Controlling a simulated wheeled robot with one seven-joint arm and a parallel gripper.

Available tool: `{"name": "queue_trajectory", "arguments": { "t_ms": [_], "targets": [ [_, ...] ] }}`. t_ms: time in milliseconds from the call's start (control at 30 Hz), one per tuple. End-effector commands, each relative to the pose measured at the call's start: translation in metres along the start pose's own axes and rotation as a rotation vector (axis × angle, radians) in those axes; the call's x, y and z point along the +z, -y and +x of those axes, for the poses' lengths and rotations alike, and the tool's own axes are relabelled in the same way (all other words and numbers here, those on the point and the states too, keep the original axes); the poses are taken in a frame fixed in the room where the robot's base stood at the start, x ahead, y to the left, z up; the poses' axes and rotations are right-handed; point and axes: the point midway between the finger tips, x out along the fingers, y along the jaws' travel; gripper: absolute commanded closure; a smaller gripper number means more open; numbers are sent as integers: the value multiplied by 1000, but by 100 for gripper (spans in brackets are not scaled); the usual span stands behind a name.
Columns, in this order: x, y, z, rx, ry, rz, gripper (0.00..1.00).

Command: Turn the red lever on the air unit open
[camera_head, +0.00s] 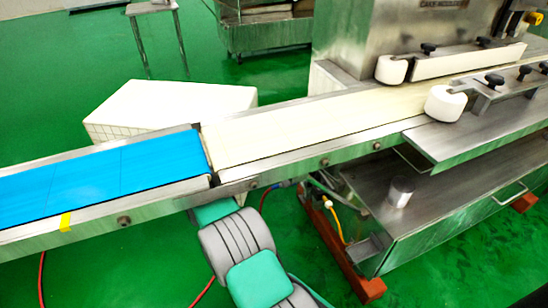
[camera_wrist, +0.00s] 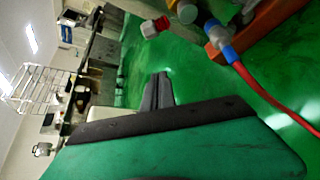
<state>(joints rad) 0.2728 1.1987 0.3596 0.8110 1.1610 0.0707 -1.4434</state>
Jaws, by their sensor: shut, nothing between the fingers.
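In the wrist view, my gripper (camera_wrist: 158,90) is shut and empty, its dark fingers together over green floor. Above the fingertips is a small fitting with a red end (camera_wrist: 161,23) and a pale body. It may be the red lever, but I cannot tell. Beside it are a dark round part and a blue connector (camera_wrist: 218,38) with a red hose (camera_wrist: 270,95); these look like part of the air unit. The fingers are apart from all of these. In the head view my gripper is hidden under the conveyor, and no lever is clear.
A conveyor with a blue belt (camera_head: 95,173) and a cream belt (camera_head: 305,125) crosses above my arm. The steel machine base (camera_head: 440,205) on red-orange feet (camera_head: 345,255) stands right. A white crate (camera_head: 170,103) sits behind the conveyor. Hoses run near the floor.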

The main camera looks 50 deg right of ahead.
Motion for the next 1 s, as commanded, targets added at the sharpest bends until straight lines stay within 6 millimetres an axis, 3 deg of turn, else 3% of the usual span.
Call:
{"name": "queue_trajectory", "arguments": {
  "t_ms": [533, 700, 1000],
  "targets": [
    [-2, 4, 102, 3, 4, 6, 100],
    [20, -3, 91, 4, 2, 3, 100],
    [38, -1, 85, 4, 1, 2, 100]
  ]
}}
